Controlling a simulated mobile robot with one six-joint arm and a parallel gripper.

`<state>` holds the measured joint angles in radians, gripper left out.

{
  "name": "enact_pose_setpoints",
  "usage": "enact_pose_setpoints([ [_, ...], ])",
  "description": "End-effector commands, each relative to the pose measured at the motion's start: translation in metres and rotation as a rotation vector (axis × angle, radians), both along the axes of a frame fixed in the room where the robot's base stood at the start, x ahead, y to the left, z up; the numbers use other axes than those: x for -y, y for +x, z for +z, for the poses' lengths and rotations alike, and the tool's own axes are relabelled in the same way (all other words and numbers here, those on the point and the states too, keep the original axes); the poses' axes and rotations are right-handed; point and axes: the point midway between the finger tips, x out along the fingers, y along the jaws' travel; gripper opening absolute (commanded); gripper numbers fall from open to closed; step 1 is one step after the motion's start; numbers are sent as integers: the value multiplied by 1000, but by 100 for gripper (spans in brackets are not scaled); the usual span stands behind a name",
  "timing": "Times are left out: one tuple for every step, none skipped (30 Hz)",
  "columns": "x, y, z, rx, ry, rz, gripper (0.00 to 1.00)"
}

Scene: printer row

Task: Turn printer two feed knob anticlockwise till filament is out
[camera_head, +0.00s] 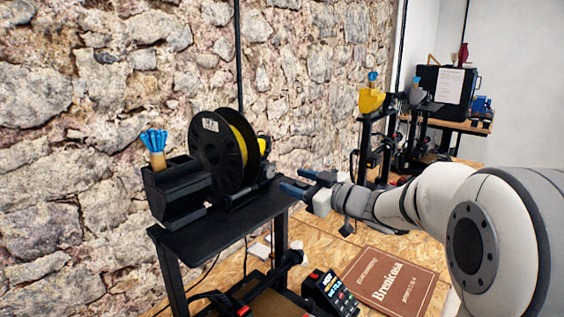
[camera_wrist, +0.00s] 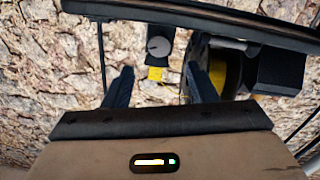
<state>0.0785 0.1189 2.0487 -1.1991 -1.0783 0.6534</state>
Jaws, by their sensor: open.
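A black spool (camera_head: 217,152) wound with yellow filament (camera_head: 243,142) sits on top of the nearest black printer frame (camera_head: 225,228). The label on the spool is too small to read surely. In the wrist view a round grey knob (camera_wrist: 158,47) sits on a dark block, with a yellow tag (camera_wrist: 156,74) just beside it. The spool (camera_wrist: 222,72) shows to the right of the knob. My gripper (camera_head: 296,183) is open and empty, right of the spool. In the wrist view its fingers (camera_wrist: 159,70) are spread either side of the tag, with the knob just beyond the tips, apparently untouched.
A black holder (camera_head: 178,190) with blue-topped tools (camera_head: 154,142) stands left of the spool. A stone wall (camera_head: 90,90) is close behind. A brown book (camera_head: 390,281) and a small control box (camera_head: 330,292) lie below. More printers (camera_head: 372,140) stand farther back.

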Motion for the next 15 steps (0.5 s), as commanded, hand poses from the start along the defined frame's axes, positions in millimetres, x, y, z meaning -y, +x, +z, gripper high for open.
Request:
enact_pose_setpoints([
  [-1, -2, 6, -30, 23, -12, 52],
  [-1, -2, 5, -42, 34, -19, 52],
  [-2, -2, 3, -54, 45, -26, 52],
  [-2, -2, 2, -61, 51, -30, 52],
  [-4, -1, 1, -64, 54, -32, 52],
  [-6, 1, 0, -67, 57, -33, 52],
  [-9, 3, -1, -67, 57, -33, 52],
  [-11, 6, -1, -67, 58, -32, 52],
  [-16, 9, -1, -66, 57, -31, 52],
  [-20, 12, -1, -66, 57, -30, 52],
  [-24, 16, -1, -68, 56, -30, 52],
  [-29, 21, 0, -67, 57, -32, 52],
  [-33, 24, 0, -67, 56, -31, 52],
  [-37, 27, 0, -66, 55, -30, 52],
  [-41, 31, 0, -65, 56, -30, 52],
])
